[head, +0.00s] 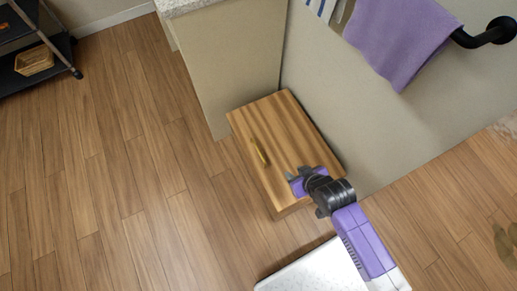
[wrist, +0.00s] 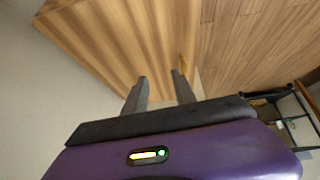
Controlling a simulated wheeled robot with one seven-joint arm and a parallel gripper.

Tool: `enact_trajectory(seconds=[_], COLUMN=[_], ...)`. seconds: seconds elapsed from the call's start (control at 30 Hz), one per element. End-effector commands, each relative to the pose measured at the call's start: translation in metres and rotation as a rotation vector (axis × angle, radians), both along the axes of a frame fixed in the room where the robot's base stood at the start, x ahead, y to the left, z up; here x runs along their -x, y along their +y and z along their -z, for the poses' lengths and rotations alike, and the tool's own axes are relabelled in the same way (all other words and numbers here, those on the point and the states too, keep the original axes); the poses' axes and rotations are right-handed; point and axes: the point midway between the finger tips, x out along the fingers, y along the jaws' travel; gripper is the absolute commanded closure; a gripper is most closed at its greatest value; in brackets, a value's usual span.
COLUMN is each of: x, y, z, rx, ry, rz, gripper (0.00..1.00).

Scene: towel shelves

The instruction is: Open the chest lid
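The wooden chest (head: 290,135) stands on the floor against the wall, with its lid shut. It also fills the upper middle of the wrist view (wrist: 120,40). A gold-coloured handle (head: 260,152) sits near the lid's left edge, and a small part of it shows in the wrist view (wrist: 184,63). My gripper (head: 291,178) is over the near part of the lid, to the right of and below the handle in the head view. In the wrist view its two grey fingers (wrist: 160,80) are apart with nothing between them. I cannot tell whether they touch the lid.
A beige cabinet (head: 230,65) stands just behind the chest. A purple towel (head: 400,35) hangs from a black bar (head: 485,35) on the wall at the right. A dark shelf rack (head: 40,45) with a basket (head: 35,61) is at the far left. The floor left of the chest is clear.

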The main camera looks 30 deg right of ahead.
Motion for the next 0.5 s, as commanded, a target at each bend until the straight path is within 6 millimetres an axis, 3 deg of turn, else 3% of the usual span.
enact_trajectory(seconds=[0.03, 0.1, 0.23, 0.37, 0.5], x=[-0.021, -0.042, -0.081, -0.117, -0.148], y=[-0.001, -0.001, 0.001, 0.009, 0.02], z=[0.015, 0.03, 0.045, 0.046, 0.034], rx=[-0.01, -0.028, -0.069, -0.117, -0.172], ry=[0.037, 0.103, 0.225, 0.346, 0.458], rz=[0.004, 0.005, 0.005, -0.008, -0.031], gripper=[0.67, 0.67, 0.67, 0.67, 0.67])
